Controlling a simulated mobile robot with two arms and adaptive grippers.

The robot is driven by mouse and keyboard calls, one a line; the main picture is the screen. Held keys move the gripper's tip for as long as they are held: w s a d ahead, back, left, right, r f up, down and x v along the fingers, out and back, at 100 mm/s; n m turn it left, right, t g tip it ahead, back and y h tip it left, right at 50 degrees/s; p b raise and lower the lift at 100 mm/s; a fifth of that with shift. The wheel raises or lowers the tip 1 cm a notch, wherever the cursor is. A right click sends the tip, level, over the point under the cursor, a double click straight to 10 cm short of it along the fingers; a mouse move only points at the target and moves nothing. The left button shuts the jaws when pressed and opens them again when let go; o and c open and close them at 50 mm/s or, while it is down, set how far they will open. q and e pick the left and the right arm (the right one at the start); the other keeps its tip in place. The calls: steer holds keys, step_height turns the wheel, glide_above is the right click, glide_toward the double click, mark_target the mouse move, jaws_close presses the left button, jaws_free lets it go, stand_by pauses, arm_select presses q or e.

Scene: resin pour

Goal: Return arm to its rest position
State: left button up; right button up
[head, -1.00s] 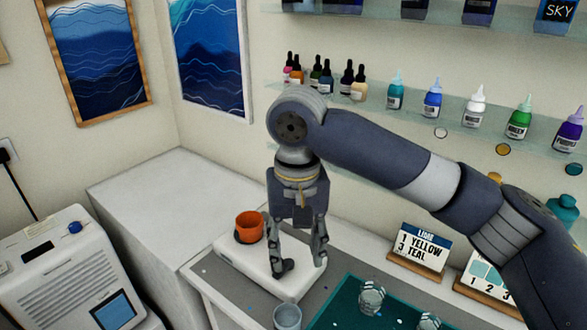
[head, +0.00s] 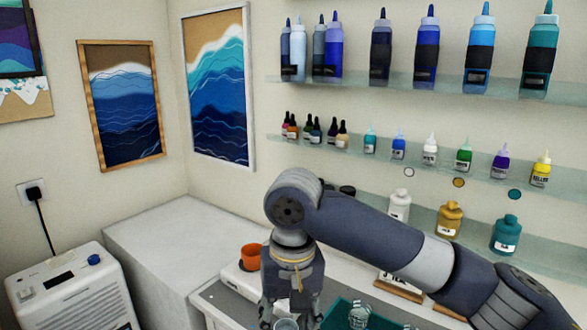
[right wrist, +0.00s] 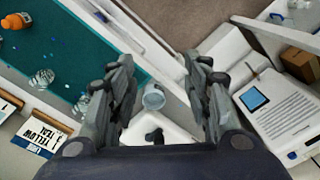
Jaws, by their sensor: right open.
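My right arm comes in from the right in the head view and bends down over the worktop. Its gripper (head: 290,312) points down, beside and to the right of an orange cup (head: 251,257); its tips run to the picture's lower edge. In the right wrist view my right gripper (right wrist: 158,75) has its fingers spread wide with nothing held between them. A grey cup (right wrist: 154,97) shows beyond the gap, apart from the fingers; it also shows in the head view (head: 286,324). My left gripper is in neither view.
A teal mat (right wrist: 60,50) holds clear cups (right wrist: 42,78) and an orange-brown bottle (right wrist: 15,22). A label card (right wrist: 42,135) stands near it. A white machine (head: 72,290) is at left. Glass shelves (head: 400,85) of bottles line the wall. The white counter (head: 165,235) is bare.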

steer(key=s+a+f+n+t+y, duration=0.1)
steer(key=s+f+y, duration=0.2)
steer(key=f, duration=0.6)
steer(key=s+a+f+n+y, duration=0.1)
steer(key=s+f+y, duration=0.15)
steer(key=f, duration=0.55)
steer(key=s+d+f+m+t+h, duration=0.1)
steer(key=s+d+f+h, duration=0.1)
steer(key=s+d+f, duration=0.45)
steer(key=s+d+f+t+h, duration=0.1)
steer(key=s+d+h, duration=0.15)
steer(key=d, duration=0.65)
steer(key=s+d+f+m+t+h, duration=0.1)
steer(key=s+d+f, duration=0.35)
steer(key=d, duration=0.35)
step_height(320, 180, down, 25)
steer(key=s+g, duration=0.2)
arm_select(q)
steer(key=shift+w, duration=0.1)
arm_select(e)
steer(key=s+d+f+g, duration=0.1)
steer(key=s+d+f, duration=0.1)
steer(key=s+f, duration=1.4)
steer(key=shift+s+d+f, duration=0.35)
steer(key=shift+s+f, duration=0.05)
steer(key=shift+f, duration=0.1)
